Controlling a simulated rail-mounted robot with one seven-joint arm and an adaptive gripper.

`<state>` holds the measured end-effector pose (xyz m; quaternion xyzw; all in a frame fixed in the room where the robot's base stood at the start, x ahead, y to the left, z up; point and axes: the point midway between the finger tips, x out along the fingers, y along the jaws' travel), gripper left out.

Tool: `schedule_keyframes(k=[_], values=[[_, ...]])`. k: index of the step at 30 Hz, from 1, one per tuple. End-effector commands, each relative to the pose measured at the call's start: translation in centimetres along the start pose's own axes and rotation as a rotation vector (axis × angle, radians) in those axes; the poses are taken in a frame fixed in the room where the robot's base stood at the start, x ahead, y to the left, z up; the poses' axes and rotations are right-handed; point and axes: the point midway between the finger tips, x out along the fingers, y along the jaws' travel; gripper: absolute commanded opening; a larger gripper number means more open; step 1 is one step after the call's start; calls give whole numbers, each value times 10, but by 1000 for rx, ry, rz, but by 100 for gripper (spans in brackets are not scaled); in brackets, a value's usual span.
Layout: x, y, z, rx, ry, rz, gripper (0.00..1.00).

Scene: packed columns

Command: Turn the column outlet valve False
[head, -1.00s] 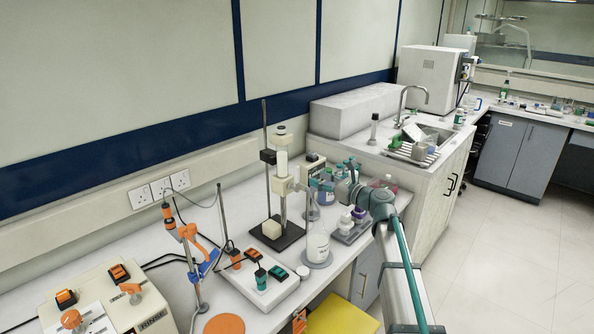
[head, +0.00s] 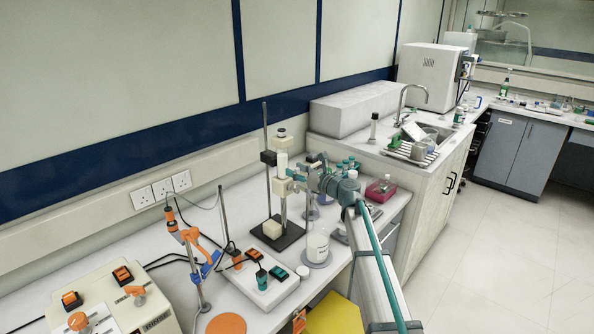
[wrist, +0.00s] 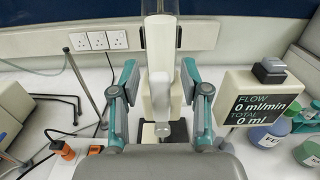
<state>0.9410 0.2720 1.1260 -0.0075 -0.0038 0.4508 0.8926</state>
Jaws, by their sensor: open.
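The packed column (head: 282,163) stands upright on a stand with a black base (head: 277,236). Its white outlet valve block (head: 283,187) sits low on the column. My gripper (wrist: 159,78) is open, with one teal-and-grey finger on each side of the handle. Gaps show between the fingers and the handle. In the head view my gripper (head: 302,172) is at the right side of the valve and partly hides it.
A flow display (wrist: 262,106) reading 0 ml/min and total 0 ml stands close right of my gripper. A white-filled beaker (head: 317,244) stands in front of the column. Bottles (wrist: 265,137) are at the right. A thin rod (wrist: 84,82) stands left.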

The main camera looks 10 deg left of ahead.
Motion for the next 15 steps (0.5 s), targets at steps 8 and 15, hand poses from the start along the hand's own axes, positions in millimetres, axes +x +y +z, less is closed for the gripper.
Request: schedule_keyframes(k=[8,15], values=[[0,0,0,0,0,0,38],[0,0,0,0,0,0,0]])
